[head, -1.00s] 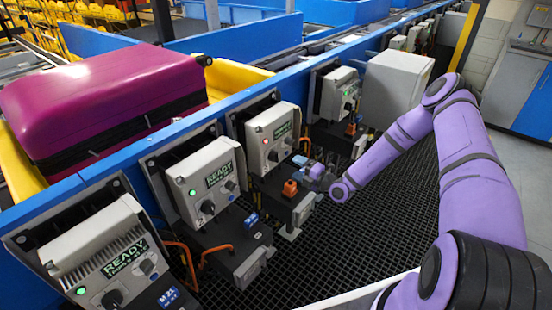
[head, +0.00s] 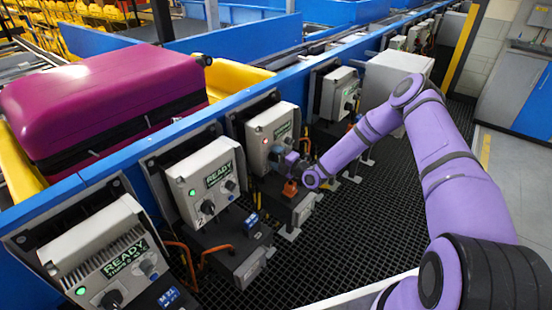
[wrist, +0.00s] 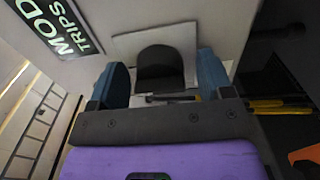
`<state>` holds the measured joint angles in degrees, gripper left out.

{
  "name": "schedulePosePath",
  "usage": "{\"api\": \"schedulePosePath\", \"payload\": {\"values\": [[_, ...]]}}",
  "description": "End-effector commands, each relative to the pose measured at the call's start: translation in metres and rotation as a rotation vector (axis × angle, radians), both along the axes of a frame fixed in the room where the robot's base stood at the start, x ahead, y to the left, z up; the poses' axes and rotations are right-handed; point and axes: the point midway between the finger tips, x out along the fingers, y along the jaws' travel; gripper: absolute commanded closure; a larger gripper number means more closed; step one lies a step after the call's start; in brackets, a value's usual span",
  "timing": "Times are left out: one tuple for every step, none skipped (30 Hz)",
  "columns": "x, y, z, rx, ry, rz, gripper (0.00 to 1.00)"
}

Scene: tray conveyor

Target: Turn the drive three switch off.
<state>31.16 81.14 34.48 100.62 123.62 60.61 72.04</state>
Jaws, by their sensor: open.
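The drive three box (head: 262,128) is the third grey control box from the left, with a small display and a reddish light on its face. Its black switch knob (wrist: 160,66) shows in the wrist view on a pale square plate. My gripper (head: 283,160) is at the lower front of this box. In the wrist view my gripper (wrist: 163,76) is open, with one blue finger on each side of the knob. Whether the fingers touch the knob cannot be told. In the head view the gripper partly hides the knob.
Drive two's box (head: 205,180) and the leftmost box (head: 95,255) stand nearer, each reading READY with a green light. Another box (head: 340,95) stands beyond. An orange connector (head: 289,188) sits just below my gripper. A magenta suitcase (head: 100,95) lies in a yellow tray (head: 228,78).

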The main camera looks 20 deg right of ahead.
Motion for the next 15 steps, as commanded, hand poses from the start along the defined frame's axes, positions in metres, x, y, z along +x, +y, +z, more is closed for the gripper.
{"api": "schedulePosePath", "payload": {"values": [[0.0,0.0001,0.0,0.0,0.0,0.0,0.27],[-0.0001,0.0001,0.0,0.0,0.0,0.0,0.27],[-0.0001,0.0001,0.0,0.0,0.0,0.0,0.27],[-0.0001,0.0001,0.0,0.0,0.0,0.0,0.27],[-0.0001,0.0,0.0,0.0,0.0,0.0,0.29],[-0.0001,0.0,0.0001,0.0,0.0,0.0,0.38],[-0.0001,0.0,0.0001,0.0,0.0,0.0,0.45],[-0.0001,0.0,0.0001,0.0,0.0,0.0,0.52],[-0.0001,0.0,0.0001,0.0,0.0,0.0,0.61],[-0.0001,0.0,0.0001,0.0,0.0,0.0,0.68],[-0.0002,0.0,0.0001,0.0,0.0,0.0,0.75],[-0.0002,0.0,0.0,0.0,0.0,0.0,0.76],[-0.0002,0.0,0.0,0.0,0.0,0.0,0.76],[-0.0002,0.0,0.0,-0.001,-0.001,0.0,0.76],[-0.0002,0.0,0.0,-0.002,-0.001,0.0,0.76]]}}
